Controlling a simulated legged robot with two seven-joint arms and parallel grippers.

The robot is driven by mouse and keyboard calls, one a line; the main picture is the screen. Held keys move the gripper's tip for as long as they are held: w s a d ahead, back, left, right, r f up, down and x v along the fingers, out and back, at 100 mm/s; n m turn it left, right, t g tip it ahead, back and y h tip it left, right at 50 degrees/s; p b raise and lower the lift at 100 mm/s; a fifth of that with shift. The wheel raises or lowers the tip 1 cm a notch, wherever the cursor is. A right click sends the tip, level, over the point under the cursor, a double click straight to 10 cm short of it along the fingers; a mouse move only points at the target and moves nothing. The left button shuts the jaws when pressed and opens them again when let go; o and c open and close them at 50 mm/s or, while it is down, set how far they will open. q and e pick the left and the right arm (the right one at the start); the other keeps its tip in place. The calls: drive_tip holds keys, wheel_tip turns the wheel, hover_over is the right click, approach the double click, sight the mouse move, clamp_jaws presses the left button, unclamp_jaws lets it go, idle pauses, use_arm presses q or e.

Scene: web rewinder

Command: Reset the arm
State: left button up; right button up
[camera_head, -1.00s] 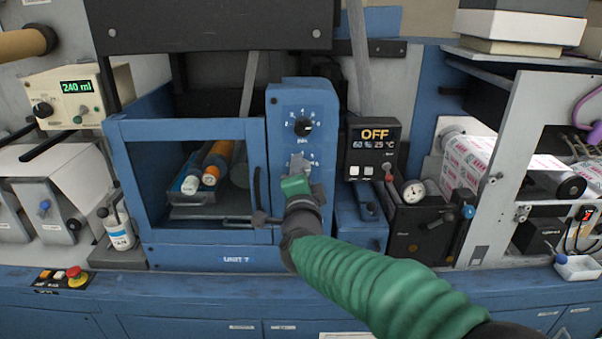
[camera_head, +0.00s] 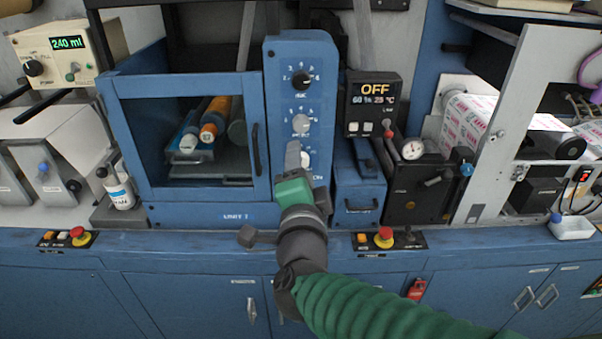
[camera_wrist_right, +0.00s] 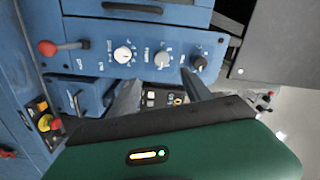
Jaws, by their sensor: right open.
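My right gripper (camera_head: 292,152) is in front of the blue control panel (camera_head: 326,60), near its lowest white dial (camera_head: 305,159). In the right wrist view my gripper (camera_wrist_right: 160,90) has its two fingers spread, with nothing held between them. The white dial (camera_wrist_right: 123,55), a grey dial (camera_wrist_right: 162,60) and a black knob (camera_wrist_right: 200,64) lie beyond the fingers, apart from them. The head view also shows the grey dial (camera_head: 300,124) and the black knob (camera_head: 301,81) above the gripper. My left gripper is not in view.
A blue-framed window (camera_head: 186,85) stands left of the panel. A controller reading OFF (camera_head: 376,89) and a black box with a gauge (camera_head: 413,150) stand right. Red stop buttons (camera_head: 383,238) sit on the front ledge below.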

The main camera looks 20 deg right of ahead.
drive_tip(key=shift+v, duration=1.05)
wheel_tip(320, 180, down, 14)
drive_tip(key=a+n+g+y+p, duration=0.2)
drive_tip(key=n+g+y+p, duration=0.3)
drive_tip(key=n, duration=0.6)
drive_tip(key=s+d+f+n+g, duration=0.3)
drive_tip(key=s+f+g, duration=0.2)
drive_tip(key=s+f, duration=0.2)
drive_tip(key=s+d+f+n+g, duration=0.3)
drive_tip(key=s+d+f+g, duration=0.1)
drive_tip(key=s+f, duration=0.4)
drive_tip(key=shift+s+d+g+p, duration=0.25)
drive_tip(key=shift+s+g+p, duration=0.15)
drive_tip(key=shift+p, duration=0.05)
